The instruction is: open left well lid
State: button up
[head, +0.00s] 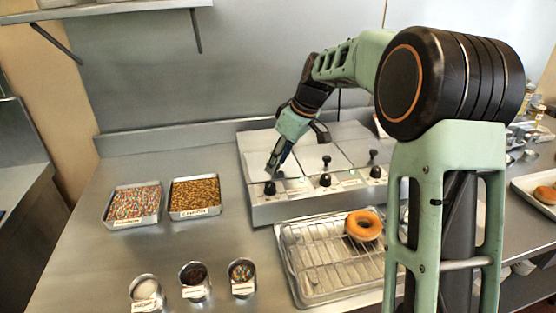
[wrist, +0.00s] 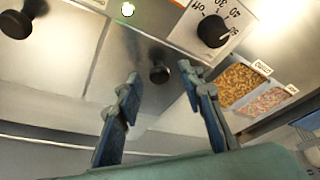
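A metal warmer unit (head: 300,207) holds three flat lidded wells side by side. The left well lid (head: 258,150) is shut and partly hidden by my gripper (head: 272,168). In the wrist view the lid (wrist: 125,75) fills the middle, with its black knob (wrist: 159,73) showing between my fingertips (wrist: 159,77). My gripper is open, its fingers spread on either side of the knob. I cannot tell how far the fingertips are above the lid. The middle lid's knob (head: 326,162) and right lid's knob (head: 373,156) stand upright on shut lids.
Black dials (head: 325,180) line the unit's front. A wire rack tray (head: 300,265) with a glazed donut (head: 363,225) lies in front. Two sprinkle trays (head: 133,203) (head: 195,195) and three small cups (head: 193,278) stand at left. The counter between them is clear.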

jog(key=shift+c, duration=0.5)
grip_shut()
jog(key=p, duration=1.1)
send_over(268, 150)
jog(key=w, duration=0.1)
jog(key=shift+r, duration=0.4)
jog(key=shift+w+a+f+p, duration=0.1)
jog(key=shift+w+f+p, duration=0.2)
jog(key=shift+w+p, duration=0.45)
jog(key=shift+o, duration=0.5)
grip_release()
jog(key=shift+s, duration=0.1)
jog(key=shift+f, duration=0.1)
